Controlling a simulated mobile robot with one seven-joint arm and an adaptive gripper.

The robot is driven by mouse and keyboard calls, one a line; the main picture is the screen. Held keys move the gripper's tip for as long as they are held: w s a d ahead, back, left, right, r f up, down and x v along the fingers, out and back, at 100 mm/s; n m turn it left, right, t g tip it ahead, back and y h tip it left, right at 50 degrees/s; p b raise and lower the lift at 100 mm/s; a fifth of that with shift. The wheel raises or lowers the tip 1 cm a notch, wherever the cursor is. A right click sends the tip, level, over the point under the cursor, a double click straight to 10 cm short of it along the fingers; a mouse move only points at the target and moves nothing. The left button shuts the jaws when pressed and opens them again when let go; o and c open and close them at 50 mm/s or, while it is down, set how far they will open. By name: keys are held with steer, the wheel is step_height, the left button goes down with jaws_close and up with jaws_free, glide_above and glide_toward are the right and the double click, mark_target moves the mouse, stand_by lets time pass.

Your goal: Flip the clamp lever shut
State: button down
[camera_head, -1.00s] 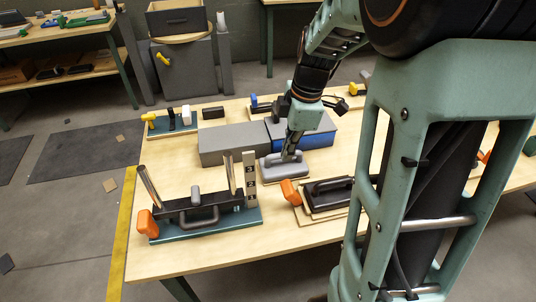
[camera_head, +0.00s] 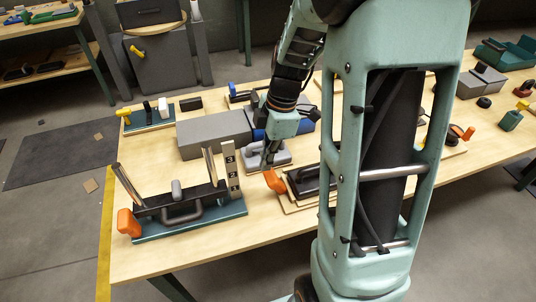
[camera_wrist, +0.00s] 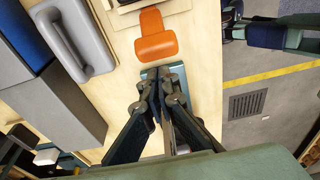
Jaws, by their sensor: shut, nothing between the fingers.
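An orange-ended lever (camera_head: 274,181) sticks out from a black fixture (camera_head: 310,180) on a wooden board; the orange end (camera_wrist: 157,38) also shows ahead of my fingers in the wrist view. My gripper (camera_head: 268,158) is shut and empty, pointing down beside a grey handled block (camera_head: 283,152). In the wrist view my gripper (camera_wrist: 160,90) stops short of the orange end, with no clear contact. Nearer left, a teal-based fixture (camera_head: 215,228) carries two leaning chrome rods, a grey pull and an orange end (camera_head: 128,223). Which fixture holds the clamp lever is unclear.
Grey and blue boxes (camera_head: 205,138) lie behind my gripper. A numbered post (camera_head: 231,165) stands on the teal-based fixture. My arm hides part of the table's right side.

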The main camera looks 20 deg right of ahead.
mark_target(277, 184)
steer(key=f, duration=0.2)
steer(key=a+f, duration=0.1)
steer(key=f, duration=0.2)
steer(key=shift+f, duration=0.15)
steer(key=shift+w+d+b, duration=0.15)
steer(key=shift+b, duration=0.25)
steer(key=shift+d+y+b, duration=0.15)
steer(key=shift+y+b, duration=0.15)
